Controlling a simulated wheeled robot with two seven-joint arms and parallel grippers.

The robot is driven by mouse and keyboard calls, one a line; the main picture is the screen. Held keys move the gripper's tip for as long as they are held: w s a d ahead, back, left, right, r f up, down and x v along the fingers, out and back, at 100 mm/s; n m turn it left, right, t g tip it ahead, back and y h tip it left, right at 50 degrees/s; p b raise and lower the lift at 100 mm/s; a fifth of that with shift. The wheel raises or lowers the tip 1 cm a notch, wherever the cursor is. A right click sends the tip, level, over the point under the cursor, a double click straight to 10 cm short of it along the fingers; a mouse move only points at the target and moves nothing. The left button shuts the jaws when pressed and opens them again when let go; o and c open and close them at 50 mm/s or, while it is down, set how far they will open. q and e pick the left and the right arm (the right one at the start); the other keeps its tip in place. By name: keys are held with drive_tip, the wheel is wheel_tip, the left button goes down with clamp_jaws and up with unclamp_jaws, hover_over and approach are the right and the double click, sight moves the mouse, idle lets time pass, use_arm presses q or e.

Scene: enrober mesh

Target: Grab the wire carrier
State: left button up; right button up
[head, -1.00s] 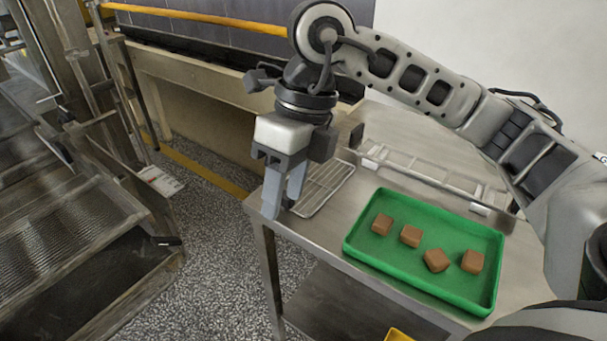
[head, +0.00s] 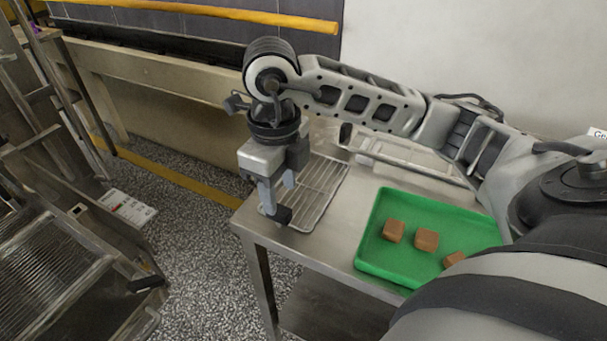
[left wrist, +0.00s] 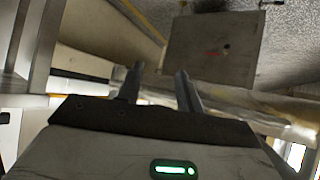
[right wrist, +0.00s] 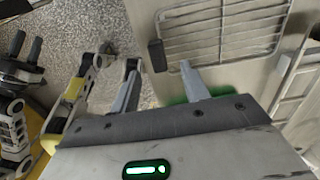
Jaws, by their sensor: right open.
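The wire carrier (head: 325,190), a flat metal wire rack with a dark block-shaped tab (head: 283,215) at its near end, lies on the steel table by its left edge. My right gripper (head: 277,194) points down at the tab, open, with nothing between its fingers. In the right wrist view the tab (right wrist: 157,55) shows between and beyond the two fingertips (right wrist: 160,70), and the wire bars (right wrist: 220,35) extend to the right. Whether the fingers touch the tab I cannot tell. My left gripper (left wrist: 159,75) is open and empty, away from the carrier.
A green tray (head: 375,255) with brown blocks (head: 426,239) stands right of the carrier. A pale metal frame (head: 415,160) lies behind. The steel table (head: 320,245) ends just left of the carrier. A mesh conveyor machine (head: 50,270) stands left across open floor.

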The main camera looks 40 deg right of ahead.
sight(279, 209)
drive_tip(key=shift+w+a+f+p, duration=0.15)
drive_tip(key=shift+f+p, duration=0.3)
drive_tip(key=shift+f, duration=2.25)
clamp_jaws()
